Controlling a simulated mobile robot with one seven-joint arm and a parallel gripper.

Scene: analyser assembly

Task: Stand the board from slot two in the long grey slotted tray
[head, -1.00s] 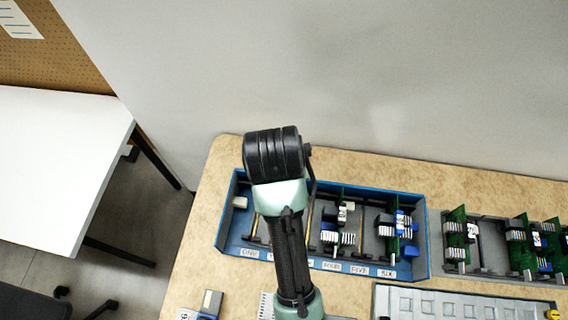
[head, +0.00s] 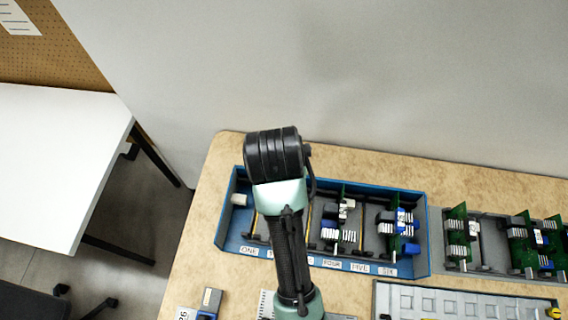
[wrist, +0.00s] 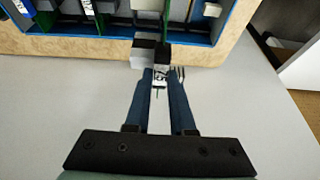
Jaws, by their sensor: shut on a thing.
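In the wrist view my gripper (wrist: 160,78) is shut on a small grey-white block with a printed label (wrist: 160,76), apparently part of a board seen nearly end-on. The rest of that board cannot be made out. In the head view my arm hides the gripper and the held thing. The blue box (head: 335,264) has slots labelled ONE to SIX; my arm covers the slot two area. Green boards stand in its right-hand slots. A long grey slotted tray (head: 452,267) at the right holds several upright green boards.
A pale grey panel with shallow compartments (head: 465,303) lies in front of the slotted tray. A small grey and blue device (head: 210,302) is at the front left. The wall (head: 400,90) rises close behind the table. A white table (head: 60,170) stands at the left.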

